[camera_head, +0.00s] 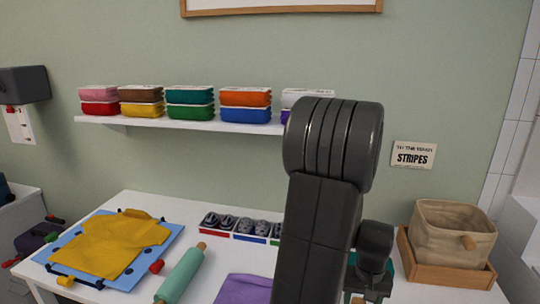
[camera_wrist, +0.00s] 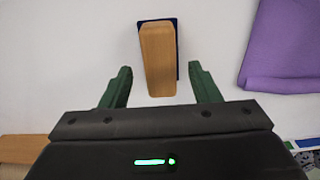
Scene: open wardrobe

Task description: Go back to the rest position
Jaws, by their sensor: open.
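My gripper (camera_wrist: 160,72) shows in the wrist view with its two green fingers apart. A wooden block (camera_wrist: 158,45) with a dark blue piece behind it stands on the white table, in the gap between the fingers. I see gaps on both sides, and the fingers do not seem to touch it. In the head view my dark arm rises at the right of centre and hides most of the gripper and the block.
The white table (camera_head: 130,202) holds a yellow cloth (camera_head: 110,243) on a blue board, a teal rolling pin (camera_head: 181,272), a purple cloth (camera_head: 243,289) and small trays (camera_head: 250,228). A fabric basket (camera_head: 450,235) stands right. A shelf (camera_head: 180,122) with folded stacks hangs behind.

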